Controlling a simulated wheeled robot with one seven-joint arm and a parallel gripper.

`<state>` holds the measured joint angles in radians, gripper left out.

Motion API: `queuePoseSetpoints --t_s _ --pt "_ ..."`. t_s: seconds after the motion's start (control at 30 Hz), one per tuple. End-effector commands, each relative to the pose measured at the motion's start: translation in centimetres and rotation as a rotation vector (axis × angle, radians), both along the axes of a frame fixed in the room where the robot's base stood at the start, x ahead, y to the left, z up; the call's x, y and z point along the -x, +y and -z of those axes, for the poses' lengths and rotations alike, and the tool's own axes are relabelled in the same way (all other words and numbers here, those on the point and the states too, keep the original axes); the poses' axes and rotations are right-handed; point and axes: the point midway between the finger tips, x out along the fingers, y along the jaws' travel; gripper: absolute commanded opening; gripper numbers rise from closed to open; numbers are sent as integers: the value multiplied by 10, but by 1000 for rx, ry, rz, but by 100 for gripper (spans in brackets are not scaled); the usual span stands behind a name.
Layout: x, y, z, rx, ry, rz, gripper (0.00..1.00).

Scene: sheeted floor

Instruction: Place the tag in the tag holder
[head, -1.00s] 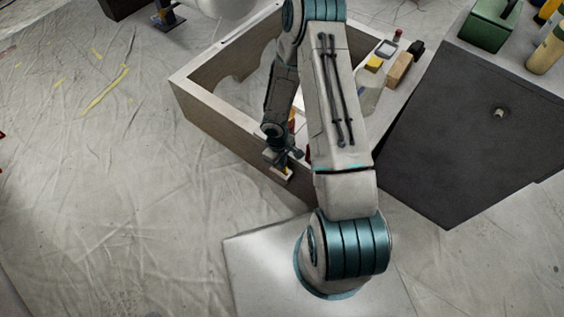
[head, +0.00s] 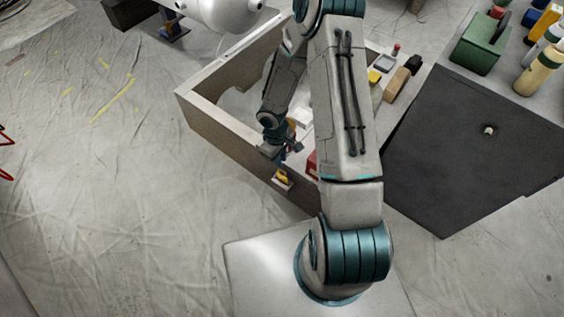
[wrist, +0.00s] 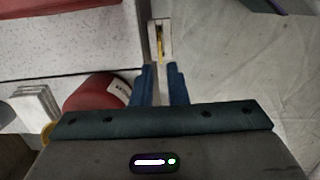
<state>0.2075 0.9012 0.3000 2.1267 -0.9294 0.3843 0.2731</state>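The tag holder (head: 283,182), a small pale piece, sits on the outer face of the wooden box's front wall. A yellow piece (head: 282,176), apparently the tag, is at the holder. In the wrist view the holder (wrist: 153,26) is beyond the fingertips, with the yellow tag (wrist: 160,43) lying within its outline. I cannot tell how deep the tag sits. My gripper (head: 288,152) is above the holder and apart from it. In the wrist view its two blue fingers (wrist: 161,72) are spread, with a pale strip visible between them and no tag gripped.
The wooden box (head: 215,122) has pale walls and contains several items, including a red container (wrist: 97,93) close by my gripper. A dark cabinet (head: 460,150) with bottles and a green toolbox (head: 483,42) stands at right.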

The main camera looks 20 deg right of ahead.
Motion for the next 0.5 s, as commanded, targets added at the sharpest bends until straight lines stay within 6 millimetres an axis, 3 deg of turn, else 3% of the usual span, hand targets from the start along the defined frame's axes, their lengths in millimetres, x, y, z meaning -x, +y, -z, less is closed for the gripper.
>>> queuePoseSetpoints --t_s 0.03,0.27,0.37,0.5 --pt "-1 0 -10 0 -1 1 13" --pt "-4 -1 -29 12 -7 7 13" --pt "-5 -8 -47 39 -20 28 13" --pt "-5 -20 -88 94 -47 80 13"
